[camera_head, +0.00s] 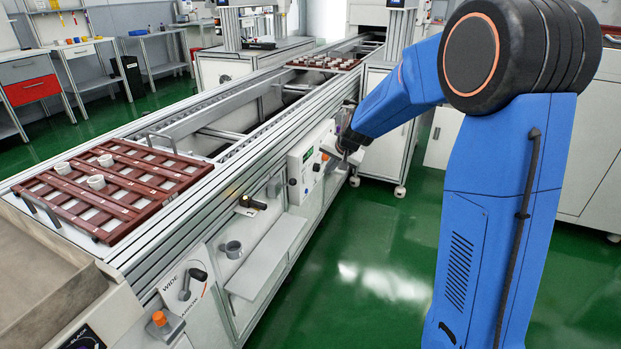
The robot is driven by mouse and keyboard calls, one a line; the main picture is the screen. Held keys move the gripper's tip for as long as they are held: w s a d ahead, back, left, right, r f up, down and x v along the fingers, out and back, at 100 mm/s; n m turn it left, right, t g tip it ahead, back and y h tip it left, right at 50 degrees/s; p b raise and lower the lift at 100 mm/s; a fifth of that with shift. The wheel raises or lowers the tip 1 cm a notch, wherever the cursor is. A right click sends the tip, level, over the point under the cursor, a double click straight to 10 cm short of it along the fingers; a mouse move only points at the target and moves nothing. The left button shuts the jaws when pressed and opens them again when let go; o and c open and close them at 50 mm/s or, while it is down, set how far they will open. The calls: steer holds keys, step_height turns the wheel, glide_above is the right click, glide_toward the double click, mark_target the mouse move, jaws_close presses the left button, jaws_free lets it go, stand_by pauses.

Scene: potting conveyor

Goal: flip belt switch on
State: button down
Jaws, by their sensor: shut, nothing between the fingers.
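A white control box (296,191) with a small green display and a dark knob is mounted on the conveyor's side. My gripper (340,163) is just right of this box, at the end of my blue arm, pointing down towards the conveyor side. It is small and dark here, and its fingers look closed with nothing held. A small orange part (325,157) shows between the box and my gripper. I cannot tell whether it is the belt switch or whether it touches my gripper. My wrist hides part of the panel behind it.
The conveyor carries a brown slotted tray (110,220) with several white pots at near left, and another tray (322,63) farther back. A ledge (262,262) juts out. Green floor (340,290) is clear.

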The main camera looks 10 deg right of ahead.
mark_target(305, 178)
stand_by(0.3)
steer(key=w+a+f, duration=0.4)
steer(key=w+f, duration=0.3)
steer(key=f, duration=0.1)
steer(key=shift+w+a+f, duration=0.3)
steer(key=shift+w+a, duration=0.05)
steer(key=shift+w, duration=0.05)
steer(key=shift+a, duration=0.1)
stand_by(0.3)
steer(key=shift+w+f, duration=0.1)
stand_by(0.3)
